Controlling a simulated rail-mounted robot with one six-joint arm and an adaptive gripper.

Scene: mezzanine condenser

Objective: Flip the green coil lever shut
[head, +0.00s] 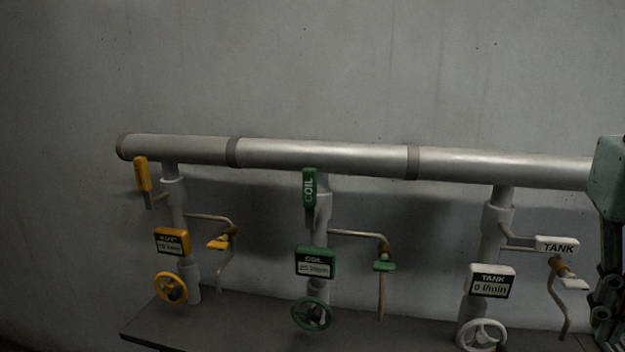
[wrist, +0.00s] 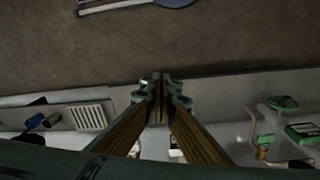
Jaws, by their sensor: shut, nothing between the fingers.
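The green coil lever (head: 309,188) stands upright, in line with its vertical pipe, in the middle of the head view, just under the big horizontal pipe. Its handle reads COIL. A green coil meter (head: 316,262) below it reads about 25 l/min. A green handwheel (head: 312,314) sits under the meter, and a small green tap (head: 384,266) is on a side tube to the right. In the wrist view my gripper (wrist: 160,84) is shut and empty, well away from the coil lever. Green fittings (wrist: 300,132) show at the right of that view.
A yellow lever (head: 141,174) stands upright at left. The white tank lever (head: 556,245) lies sideways at right; its meter (head: 492,282) reads 0 l/min. The grey horizontal pipe (head: 320,158) runs above. A grey vent grille (wrist: 88,116) shows at left in the wrist view.

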